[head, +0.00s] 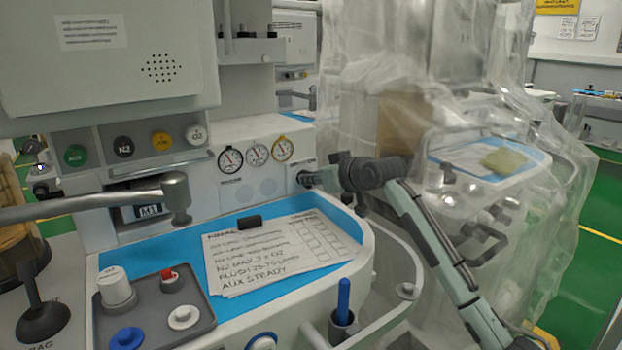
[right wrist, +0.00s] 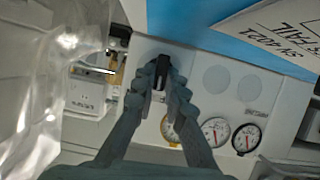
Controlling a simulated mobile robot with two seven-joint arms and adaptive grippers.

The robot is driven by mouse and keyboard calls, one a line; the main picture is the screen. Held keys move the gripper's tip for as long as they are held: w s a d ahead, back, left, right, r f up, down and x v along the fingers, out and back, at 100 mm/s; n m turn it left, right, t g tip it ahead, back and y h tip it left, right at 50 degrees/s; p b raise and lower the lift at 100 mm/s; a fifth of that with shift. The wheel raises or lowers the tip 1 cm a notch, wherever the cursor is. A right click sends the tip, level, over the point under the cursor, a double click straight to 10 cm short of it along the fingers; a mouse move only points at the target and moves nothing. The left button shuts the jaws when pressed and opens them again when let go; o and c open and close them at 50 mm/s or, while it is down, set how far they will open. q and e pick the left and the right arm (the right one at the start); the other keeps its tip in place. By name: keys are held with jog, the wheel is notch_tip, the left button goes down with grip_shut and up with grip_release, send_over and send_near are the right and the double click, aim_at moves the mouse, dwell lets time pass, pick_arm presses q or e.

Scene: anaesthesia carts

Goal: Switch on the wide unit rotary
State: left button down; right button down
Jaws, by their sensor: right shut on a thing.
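The wide unit is the grey-white machine with the blue worktop (head: 190,245), filling the left and middle of the head view. Its rotary is a small black knob (right wrist: 161,76) on the pale front panel, right of the gauges in the head view. My right gripper (right wrist: 163,78) is shut on this knob, with one finger on each side. In the head view my right gripper (head: 312,178) reaches the panel from the right and hides most of the knob. I cannot read the knob's setting. My left gripper is not in view.
Three round gauges (head: 257,154) sit beside the rotary. A paper checklist (head: 280,252) lies on the worktop. A blue pen (head: 343,300) stands in a holder at the front. A plastic-draped cart (head: 500,120) stands close on the right. A metal arm (head: 90,207) crosses the left.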

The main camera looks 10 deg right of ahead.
jog(key=m, duration=0.1)
jog(key=m+y, duration=0.1)
jog(key=shift+w+d+m+g+y, duration=0.15)
jog(key=shift+d+m+g+y, duration=0.05)
jog(key=shift+m+g+y, duration=0.1)
jog(key=shift+m+y, duration=0.8)
jog(key=shift+m, duration=0.4)
jog(key=c, duration=1.6)
grip_release()
jog(key=shift+w+f, duration=0.1)
jog(key=shift+o, duration=0.2)
jog(key=shift+s+d, duration=0.25)
jog(key=v, duration=1.1)
jog(key=shift+d+r, duration=0.2)
